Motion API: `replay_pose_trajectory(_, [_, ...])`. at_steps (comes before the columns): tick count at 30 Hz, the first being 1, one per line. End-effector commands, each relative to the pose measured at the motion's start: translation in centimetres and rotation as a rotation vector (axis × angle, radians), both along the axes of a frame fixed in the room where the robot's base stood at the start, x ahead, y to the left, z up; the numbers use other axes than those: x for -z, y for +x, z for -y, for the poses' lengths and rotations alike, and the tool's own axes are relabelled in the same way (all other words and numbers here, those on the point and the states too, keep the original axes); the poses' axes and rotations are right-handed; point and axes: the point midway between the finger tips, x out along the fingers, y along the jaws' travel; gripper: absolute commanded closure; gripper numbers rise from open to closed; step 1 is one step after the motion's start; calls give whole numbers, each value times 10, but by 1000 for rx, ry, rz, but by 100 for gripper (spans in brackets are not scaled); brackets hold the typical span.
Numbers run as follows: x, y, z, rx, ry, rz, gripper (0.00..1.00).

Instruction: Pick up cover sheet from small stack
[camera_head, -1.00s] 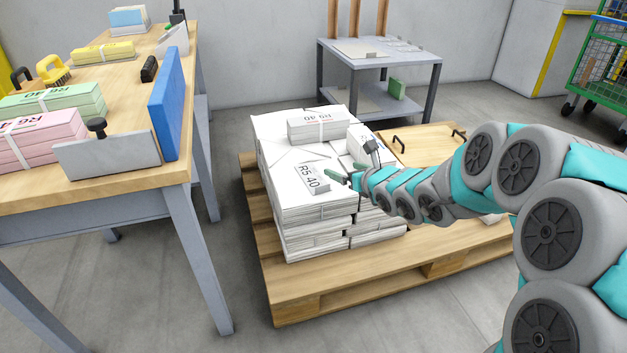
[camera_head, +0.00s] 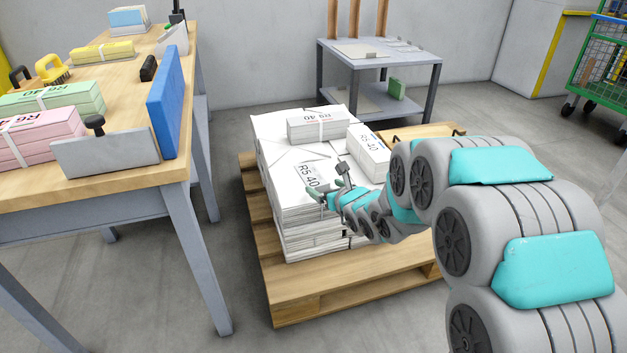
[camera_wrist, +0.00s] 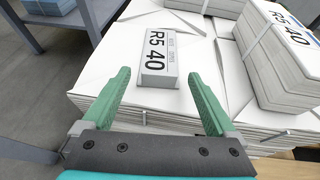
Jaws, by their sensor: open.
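A small stack (camera_wrist: 160,58) with a white "R5 40" cover sheet on top lies on large white paper stacks. It also shows in the head view (camera_head: 308,176), near the front edge of the paper. My gripper (camera_wrist: 159,77) is open and empty. In the wrist view, its green fingers point toward the small stack, one at each side of its near end. In the head view, my gripper (camera_head: 328,187) is at the front edge of the paper stacks, close to the small stack. I cannot tell the exact gap between the fingers and the small stack.
The white paper stacks (camera_head: 300,220) stand on a wooden pallet (camera_head: 330,290). Two strapped bundles lie on top, one at the back (camera_head: 316,128) and one at the right (camera_head: 368,152). A wooden worktable (camera_head: 110,190) stands at the left; a grey shelf table (camera_head: 390,62) stands behind.

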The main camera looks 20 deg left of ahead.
Motion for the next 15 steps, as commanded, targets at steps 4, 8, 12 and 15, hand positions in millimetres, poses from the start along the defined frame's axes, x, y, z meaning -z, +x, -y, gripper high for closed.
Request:
replay_pose_trajectory(4, [7, 13, -12, -3, 1, 3, 7])
replay_pose_trajectory(8, [9, 17, -15, -2, 1, 2, 7])
replay_pose_trajectory(12, [8, 17, -15, -1, 1, 2, 7])
replay_pose_trajectory(15, [8, 17, -15, -1, 1, 2, 15])
